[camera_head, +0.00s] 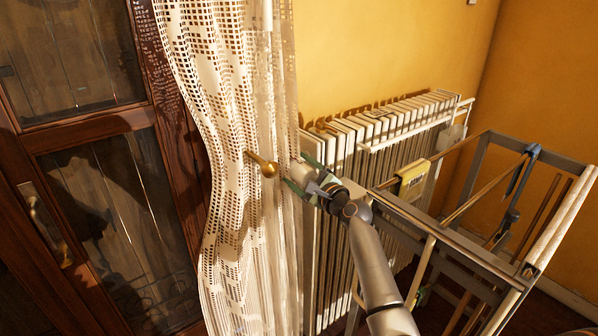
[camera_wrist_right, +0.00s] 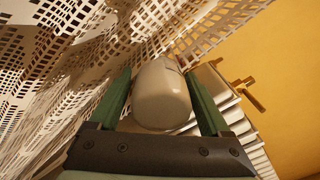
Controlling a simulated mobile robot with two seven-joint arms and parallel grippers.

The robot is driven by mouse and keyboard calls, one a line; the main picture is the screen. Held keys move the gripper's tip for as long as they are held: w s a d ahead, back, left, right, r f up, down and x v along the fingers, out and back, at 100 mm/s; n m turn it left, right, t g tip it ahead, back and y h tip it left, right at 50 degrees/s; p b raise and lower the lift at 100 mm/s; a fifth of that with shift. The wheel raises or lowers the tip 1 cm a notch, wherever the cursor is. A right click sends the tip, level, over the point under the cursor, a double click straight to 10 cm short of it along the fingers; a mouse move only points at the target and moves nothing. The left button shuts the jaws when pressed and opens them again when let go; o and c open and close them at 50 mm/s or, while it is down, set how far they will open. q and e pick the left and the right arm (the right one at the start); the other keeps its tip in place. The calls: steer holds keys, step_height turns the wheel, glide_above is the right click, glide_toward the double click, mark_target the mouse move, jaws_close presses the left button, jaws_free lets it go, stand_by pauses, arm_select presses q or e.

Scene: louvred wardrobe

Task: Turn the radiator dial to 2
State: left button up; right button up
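The radiator dial (camera_wrist_right: 160,95) is a cream-white rounded knob. In the right wrist view it sits between the two green fingers of my right gripper (camera_wrist_right: 160,88). The fingers stand on either side of it with narrow gaps, so the gripper looks open around it. A faint mark shows near the dial's far end, too small to read. In the head view my right gripper (camera_head: 304,174) is at the left end of the white radiator (camera_head: 390,120), with the dial (camera_head: 296,171) between its fingers, close to the curtain. My left gripper is out of view.
A lace curtain (camera_head: 235,110) hangs beside the dial, with a brass knob (camera_head: 263,165) in front of it. A dark wooden glazed door (camera_head: 90,190) stands at left. A drying rack (camera_head: 470,250) with a yellow object (camera_head: 412,180) crowds the right side. A brass fitting (camera_wrist_right: 243,88) shows beyond the dial.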

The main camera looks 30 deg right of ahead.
steer(key=c, duration=1.1)
steer(key=shift+o, duration=0.2)
